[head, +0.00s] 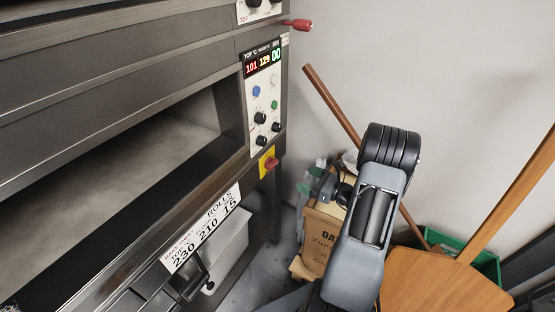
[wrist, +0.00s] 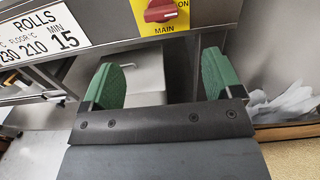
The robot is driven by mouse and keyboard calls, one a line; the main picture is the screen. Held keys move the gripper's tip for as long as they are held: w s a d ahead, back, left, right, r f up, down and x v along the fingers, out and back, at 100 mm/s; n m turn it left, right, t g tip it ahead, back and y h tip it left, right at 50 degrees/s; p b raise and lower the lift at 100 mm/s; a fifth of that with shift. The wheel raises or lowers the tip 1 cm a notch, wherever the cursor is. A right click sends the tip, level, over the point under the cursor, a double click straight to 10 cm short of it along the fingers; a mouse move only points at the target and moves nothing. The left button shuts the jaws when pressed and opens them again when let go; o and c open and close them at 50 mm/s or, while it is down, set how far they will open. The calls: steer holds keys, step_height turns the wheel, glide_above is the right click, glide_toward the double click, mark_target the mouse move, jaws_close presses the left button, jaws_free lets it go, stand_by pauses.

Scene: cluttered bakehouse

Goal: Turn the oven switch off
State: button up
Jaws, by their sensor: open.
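The oven switch (head: 268,163) is a red knob on a yellow plate, low on the right front of the dark oven. In the wrist view the red knob (wrist: 160,11) is at the top edge, partly cut off, with its grip lying nearly level. "MAIN" is printed below it, and "ON" shows at its upper right. My gripper (head: 312,177) is to the right of the switch in the head view, apart from it. In the wrist view my gripper (wrist: 163,82) has its two green fingers wide apart with nothing between them, below the switch in the picture.
The oven's control panel (head: 263,97) with display and knobs is above the switch. A red-handled lever (head: 297,24) sticks out higher up. A label card (head: 203,229) is at lower left.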

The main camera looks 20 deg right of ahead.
mark_target(275, 165)
steer(key=x, duration=1.3)
steer(key=shift+c, duration=0.2)
steer(key=c, duration=0.9)
